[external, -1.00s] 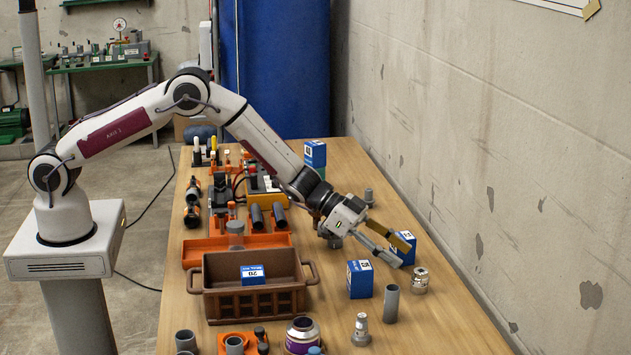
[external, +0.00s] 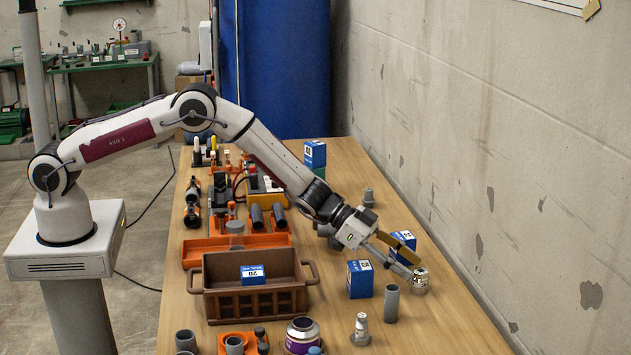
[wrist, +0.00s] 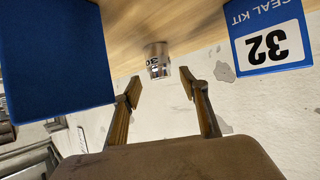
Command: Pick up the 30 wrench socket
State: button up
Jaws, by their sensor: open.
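The 30 wrench socket (external: 420,281) is a short silver metal cylinder standing on the table near its right edge. In the wrist view the socket (wrist: 157,60) shows a dark "30" marking and appears upside down, just beyond and between my fingertips. My gripper (external: 412,267) is open and empty, reaching down toward the socket from the upper left. In the wrist view its two fingers (wrist: 160,82) are spread either side of the socket's line. Whether a finger touches the socket, I cannot tell.
A blue box (external: 360,279) stands left of the socket, and a blue box marked 32 (external: 403,245) stands behind it, close to the fingers. A grey pipe piece (external: 391,303) and a metal fitting (external: 361,329) stand nearer the camera. A brown crate (external: 254,305) is further left.

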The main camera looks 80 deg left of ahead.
jog(key=shift+x, duration=0.9)
jog(key=shift+w, duration=0.1)
jog(key=shift+c, duration=0.4)
jog(key=shift+r, duration=0.1)
jog(key=c, duration=1.1)
